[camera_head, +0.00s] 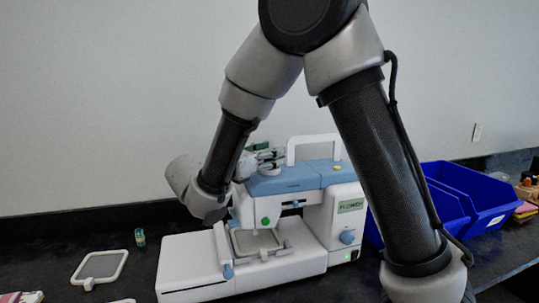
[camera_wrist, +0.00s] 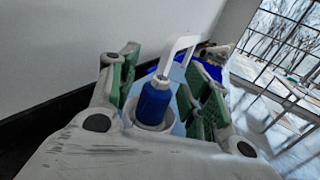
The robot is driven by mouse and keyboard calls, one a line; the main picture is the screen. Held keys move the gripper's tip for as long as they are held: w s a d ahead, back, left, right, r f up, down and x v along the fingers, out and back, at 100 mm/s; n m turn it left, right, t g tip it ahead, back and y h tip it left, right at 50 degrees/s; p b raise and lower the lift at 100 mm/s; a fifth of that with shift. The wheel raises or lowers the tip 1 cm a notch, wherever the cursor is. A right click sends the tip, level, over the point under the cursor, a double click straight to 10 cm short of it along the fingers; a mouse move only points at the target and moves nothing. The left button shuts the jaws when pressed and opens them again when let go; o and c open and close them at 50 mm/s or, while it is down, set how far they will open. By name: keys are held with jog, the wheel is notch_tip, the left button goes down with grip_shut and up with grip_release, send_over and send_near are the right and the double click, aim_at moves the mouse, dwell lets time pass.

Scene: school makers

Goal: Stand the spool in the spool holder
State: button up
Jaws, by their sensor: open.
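The blue spool (camera_wrist: 153,103) with a pale cone-shaped top stands upright in the wrist view. Its lower end is inside a round white cup, the spool holder (camera_wrist: 166,125), on top of the sewing machine (camera_head: 292,184). My gripper (camera_wrist: 160,68) is open, with one green-padded finger on each side of the spool and visible gaps between. In the head view my gripper (camera_head: 266,155) is above the machine's blue top, left of the white handle. I cannot make out the spool clearly there.
The machine's white carry handle (camera_head: 313,140) rises close to my gripper. Blue bins (camera_head: 480,195) stand to the right. An embroidery hoop (camera_head: 100,266) and a small teal-and-yellow bottle or spool (camera_head: 140,238) are on the dark table at left. A wall is behind.

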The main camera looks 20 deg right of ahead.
jog(key=shift+r, duration=0.2)
jog(key=shift+s+a+r, duration=0.1)
jog(key=shift+a+r, duration=0.05)
jog(key=shift+a, duration=0.15)
jog(key=v, duration=1.1)
jog(key=s+d+m+g+y, duration=0.2)
jog(key=s+d+m+g, duration=0.15)
jog(key=d, duration=0.65)
jog(key=s+d+m+g+y, duration=0.3)
jog(key=d+m+g, duration=0.15)
jog(key=d, duration=0.45)
jog(key=s+d+f+m+t+y, duration=0.2)
jog(key=s+d+m+y, duration=0.1)
jog(key=s+m+y, duration=0.2)
jog(key=s+d+f+m+t+y, duration=0.1)
jog(key=s+d+m+t+y, duration=0.1)
jog(key=s+m+y, duration=0.4)
jog(key=s+d+m, duration=0.1)
jog(key=s+m, duration=0.2)
jog(key=m, duration=0.1)
jog(key=shift+f, duration=0.4)
